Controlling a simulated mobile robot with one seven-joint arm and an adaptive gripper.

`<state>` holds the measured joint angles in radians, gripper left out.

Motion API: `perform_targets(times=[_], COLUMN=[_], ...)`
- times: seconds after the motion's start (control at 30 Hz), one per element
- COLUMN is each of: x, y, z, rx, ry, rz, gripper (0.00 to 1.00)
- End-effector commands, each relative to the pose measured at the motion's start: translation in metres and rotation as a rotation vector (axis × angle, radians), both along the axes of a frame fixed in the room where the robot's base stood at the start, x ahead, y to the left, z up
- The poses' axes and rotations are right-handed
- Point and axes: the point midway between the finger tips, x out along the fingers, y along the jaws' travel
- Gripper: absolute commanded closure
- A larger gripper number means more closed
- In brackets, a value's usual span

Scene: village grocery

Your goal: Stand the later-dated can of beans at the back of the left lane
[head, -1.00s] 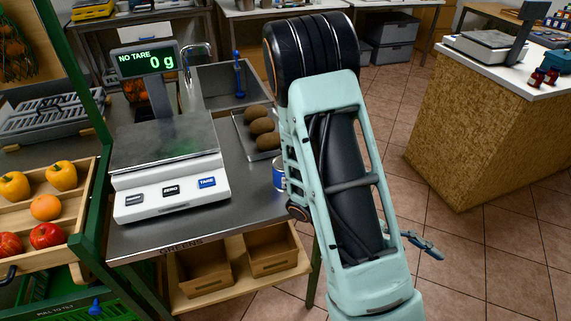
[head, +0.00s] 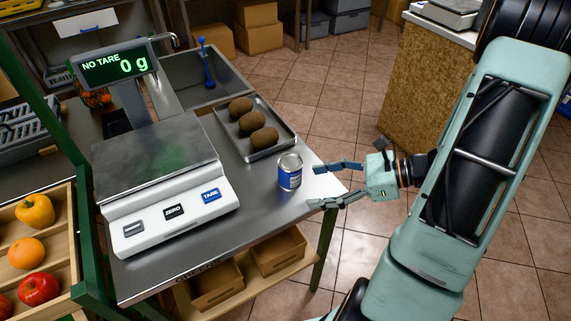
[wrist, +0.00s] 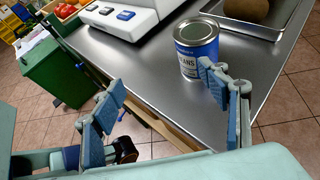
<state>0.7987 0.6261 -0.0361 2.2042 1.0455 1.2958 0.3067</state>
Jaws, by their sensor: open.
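A blue can of beans (head: 290,172) with a bare metal top stands upright on the steel table, near its right edge. In the wrist view the can (wrist: 197,48) stands beyond the right finger, its label partly hidden by that finger; the letters "ANS" show, and I can read no date. My gripper (head: 322,185) is open and empty, just right of the can at the table's edge. In the wrist view my gripper (wrist: 165,105) has its fingers wide apart, with the can not between them. No second can and no lane is in view.
A scale (head: 165,225) reading 0 g stands left of the can. A metal tray (head: 281,150) with brown potato-like items lies behind it, and a sink (head: 205,95) is further back. A fruit crate (head: 62,225) is at left.

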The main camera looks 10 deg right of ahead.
Motion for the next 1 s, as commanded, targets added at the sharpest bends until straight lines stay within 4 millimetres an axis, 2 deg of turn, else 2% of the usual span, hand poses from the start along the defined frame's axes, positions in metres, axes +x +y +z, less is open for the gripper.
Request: perform_targets(times=[0.03, 0.1, 0.23, 0.43, 0.67, 1.0], x=[0.010, 0.021, 0.032, 0.048, 0.059, 0.081], y=[-0.014, -0.027, -0.032, -0.007, 0.008, 0.046], z=[0.006, 0.010, 0.012, 0.000, -0.007, -0.020], rx=[0.011, 0.022, 0.031, 0.033, 0.031, 0.031], ry=[-0.014, -0.028, -0.039, -0.038, -0.039, -0.038], rz=[-0.073, -0.142, -0.195, -0.194, -0.195, -0.192], gripper=[0.32, 0.32, 0.32, 0.32, 0.32, 0.32])
